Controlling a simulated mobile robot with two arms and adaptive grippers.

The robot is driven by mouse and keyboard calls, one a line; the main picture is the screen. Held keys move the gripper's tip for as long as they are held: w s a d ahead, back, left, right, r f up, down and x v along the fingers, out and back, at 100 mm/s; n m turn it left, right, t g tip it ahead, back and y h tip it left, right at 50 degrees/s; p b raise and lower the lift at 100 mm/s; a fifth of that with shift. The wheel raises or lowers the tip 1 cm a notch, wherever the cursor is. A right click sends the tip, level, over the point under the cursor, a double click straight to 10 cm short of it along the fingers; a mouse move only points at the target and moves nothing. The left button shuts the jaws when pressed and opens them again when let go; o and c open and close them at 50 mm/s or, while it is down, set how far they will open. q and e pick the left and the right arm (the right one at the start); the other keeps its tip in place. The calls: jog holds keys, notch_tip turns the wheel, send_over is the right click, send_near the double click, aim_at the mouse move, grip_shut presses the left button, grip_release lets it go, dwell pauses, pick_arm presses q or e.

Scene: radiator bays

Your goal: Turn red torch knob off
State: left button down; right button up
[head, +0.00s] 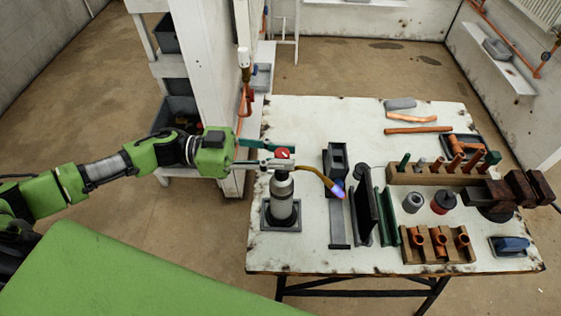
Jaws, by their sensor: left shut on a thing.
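The torch (282,200) stands upright in a dark square base at the left end of the white table (315,120). Its red knob (283,153) is on top. A brass-coloured nozzle curves to the right, with a blue-violet flame (338,189) at its tip. My left gripper (279,154) reaches in from the left and is shut on the red knob, one teal finger on the far side and one on the near side. The fingers hide part of the knob. My right gripper is not in view.
Dark upright plates (366,215) stand right of the flame. Wooden racks with copper fittings (438,243) and tools (440,173) fill the right side. Copper pieces (417,128) lie at the back. A white pillar (205,70) and shelves stand behind my left arm.

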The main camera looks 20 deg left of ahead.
pick_arm(q)
jog(key=m+g+b, duration=0.1)
jog(key=g+b, duration=0.1)
jog(key=m+g+b, duration=0.2)
jog(key=g, duration=0.1)
jog(key=f+m+g+b, duration=0.1)
jog(key=m+g+b, duration=0.1)
jog(key=g, duration=0.1)
jog(key=shift+w+d, duration=0.1)
jog(key=m+g+y+b, duration=0.1)
jog(key=m+g+b, duration=0.1)
jog(key=g, duration=0.1)
jog(key=shift+r+m+g+b, duration=0.1)
jog(key=shift+m+g+b, duration=0.2)
jog(key=shift+r+m+g+y+b, duration=0.1)
jog(key=shift+m+g+y+b, duration=0.35)
jog(key=shift+g, duration=0.25)
jog(key=shift+s, duration=0.2)
jog(key=c, duration=1.8)
grip_release()
jog(key=shift+o, duration=0.2)
jog(key=shift+w+r, duration=0.1)
jog(key=shift+w, duration=0.05)
jog(key=shift+r, duration=0.1)
jog(key=v, duration=0.7)
jog(key=shift+a, duration=0.25)
jog(key=shift+w, duration=0.1)
